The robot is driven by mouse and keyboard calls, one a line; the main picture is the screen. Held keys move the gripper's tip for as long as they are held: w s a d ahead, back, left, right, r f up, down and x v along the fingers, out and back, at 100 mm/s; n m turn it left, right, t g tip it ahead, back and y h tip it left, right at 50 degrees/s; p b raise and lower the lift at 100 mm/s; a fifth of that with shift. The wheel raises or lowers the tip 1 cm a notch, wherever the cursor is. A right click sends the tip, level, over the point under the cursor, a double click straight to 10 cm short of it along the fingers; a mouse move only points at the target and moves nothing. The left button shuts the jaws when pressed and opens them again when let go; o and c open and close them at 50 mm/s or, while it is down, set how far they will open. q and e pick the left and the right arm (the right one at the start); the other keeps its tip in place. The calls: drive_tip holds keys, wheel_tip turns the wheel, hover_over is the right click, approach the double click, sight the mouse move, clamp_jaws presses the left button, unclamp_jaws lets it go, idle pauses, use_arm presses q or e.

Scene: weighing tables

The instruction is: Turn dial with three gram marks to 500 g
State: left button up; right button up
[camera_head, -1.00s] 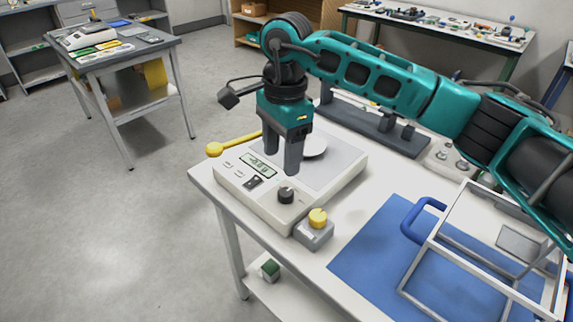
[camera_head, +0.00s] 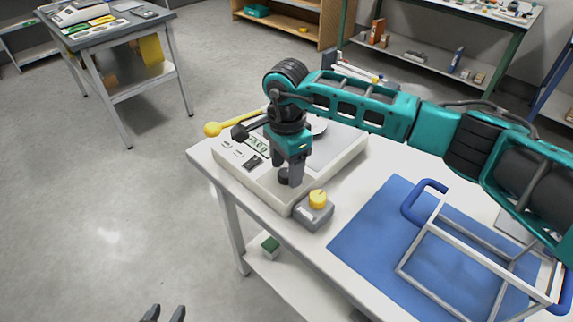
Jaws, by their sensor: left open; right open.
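A white bench scale (camera_head: 232,172) with a small display and dark switch sits at the table's near left corner. Its black dial (camera_head: 284,176) is partly hidden by my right gripper (camera_head: 290,181), which points down over it, open, with its fingertips at the dial's height. I cannot tell whether they touch it. Just in front, a yellow knob (camera_head: 318,198) sits on a small grey box (camera_head: 314,213). Gram marks are too small to read on either. My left gripper (camera_head: 164,313) is open and empty at the bottom edge, over the floor.
A blue mat (camera_head: 370,235) lies right of the grey box, with a white-framed rack with blue handles (camera_head: 418,196) on it. Another table (camera_head: 75,40) stands far left, with free floor between.

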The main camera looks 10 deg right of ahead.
use_arm(q)
drive_tip(key=shift+w+r, duration=0.15)
drive_tip(key=shift+w, duration=0.15)
use_arm(e)
drive_tip(key=shift+f, duration=0.3)
drive_tip(key=shift+c, duration=0.4)
drive_tip(key=c, duration=1)
use_arm(q)
drive_tip(key=shift+s, duration=0.2)
use_arm(e)
drive_tip(key=shift+o, duration=0.2)
